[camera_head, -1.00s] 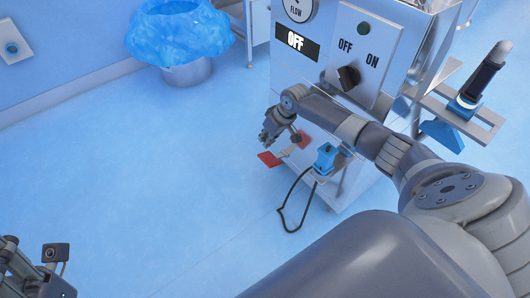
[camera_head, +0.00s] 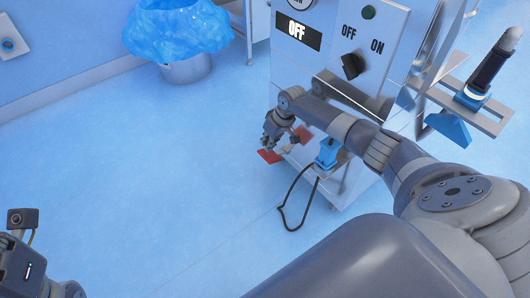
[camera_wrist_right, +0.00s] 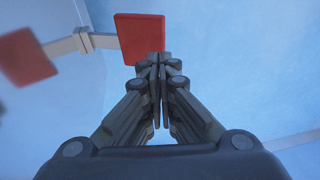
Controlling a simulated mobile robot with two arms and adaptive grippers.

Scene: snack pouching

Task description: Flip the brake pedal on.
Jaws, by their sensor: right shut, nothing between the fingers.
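The brake pedal is a flat red pad (camera_head: 268,156) low at the front of the steel machine, just above the floor. In the right wrist view the red pad (camera_wrist_right: 140,34) sits on a grey bar. My right gripper (camera_head: 268,147) is shut and empty, close above the pad. In the right wrist view its fingertips (camera_wrist_right: 160,60) overlap the pad's lower right edge; I cannot tell if they touch it. A second red patch (camera_head: 304,134) looks like a reflection in the steel. My left gripper (camera_head: 50,285) is partly in view at the bottom left; its fingers do not show clearly.
A blue box (camera_head: 327,153) with a black cable (camera_head: 284,215) is right of the pedal. A blue-lined bin (camera_head: 185,70) stands behind left. The floor at left is clear.

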